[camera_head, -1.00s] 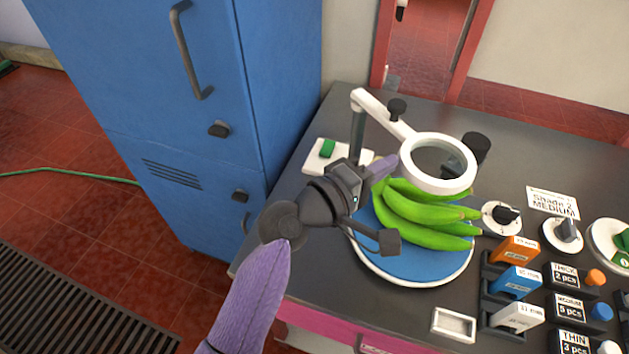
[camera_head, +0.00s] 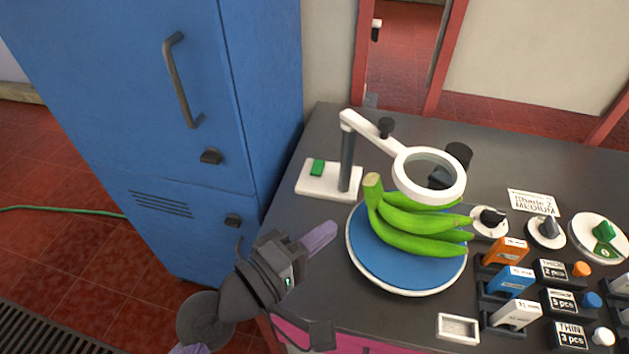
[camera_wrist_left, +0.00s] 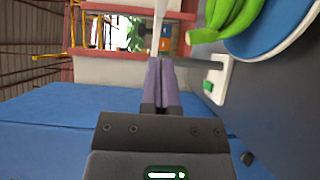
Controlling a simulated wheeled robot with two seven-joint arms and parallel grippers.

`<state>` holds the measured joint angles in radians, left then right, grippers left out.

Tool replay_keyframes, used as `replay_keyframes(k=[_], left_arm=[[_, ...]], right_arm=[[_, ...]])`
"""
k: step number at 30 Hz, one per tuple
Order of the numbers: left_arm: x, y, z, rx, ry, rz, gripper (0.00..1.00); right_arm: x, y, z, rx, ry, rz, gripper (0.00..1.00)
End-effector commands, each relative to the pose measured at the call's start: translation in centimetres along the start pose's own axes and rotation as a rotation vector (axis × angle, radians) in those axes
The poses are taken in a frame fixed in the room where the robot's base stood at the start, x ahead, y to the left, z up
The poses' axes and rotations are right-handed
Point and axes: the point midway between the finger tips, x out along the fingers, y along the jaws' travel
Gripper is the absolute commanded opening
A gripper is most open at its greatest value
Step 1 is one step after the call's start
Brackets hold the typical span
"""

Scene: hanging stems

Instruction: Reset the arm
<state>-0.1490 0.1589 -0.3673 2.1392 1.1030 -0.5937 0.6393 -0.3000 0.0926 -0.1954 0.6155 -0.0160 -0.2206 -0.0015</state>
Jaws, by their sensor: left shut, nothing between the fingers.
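My left gripper (camera_head: 320,236) is at the left part of the dark counter in the head view, left of the blue plate and apart from the bananas. Its purple fingers are closed together and empty; they also show in the left wrist view (camera_wrist_left: 160,84). A bunch of green bananas (camera_head: 415,233) lies on the round blue plate (camera_head: 385,270) with a white rim. The bananas also show at the top of the left wrist view (camera_wrist_left: 232,18).
A white magnifier stand (camera_head: 318,187) with a ring lens (camera_head: 405,190) reaches over the bananas. A tall blue cabinet (camera_head: 185,110) stands at the left. Labelled blocks and dials (camera_head: 546,232) fill the counter's right side. A small white tray (camera_head: 458,328) lies at the front.

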Motion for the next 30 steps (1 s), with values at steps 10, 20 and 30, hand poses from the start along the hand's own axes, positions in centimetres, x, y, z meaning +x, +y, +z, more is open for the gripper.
replay_keyframes(k=[10,20,30], left_arm=[[-9.5,-10.6,0.9,0.658,-0.179,-0.735,0.00],[-22.1,-16.1,0.0,0.837,-0.442,-1.392,0.00],[-22.9,-30.6,1.0,0.793,-0.516,-1.414,0.00]], right_arm=[[0.0,0.0,0.0,-0.001,0.000,0.000,0.59],[0.2,-0.1,0.0,-0.002,0.000,-0.001,0.59],[1.2,-0.1,0.2,0.000,-0.003,-0.002,0.59]])
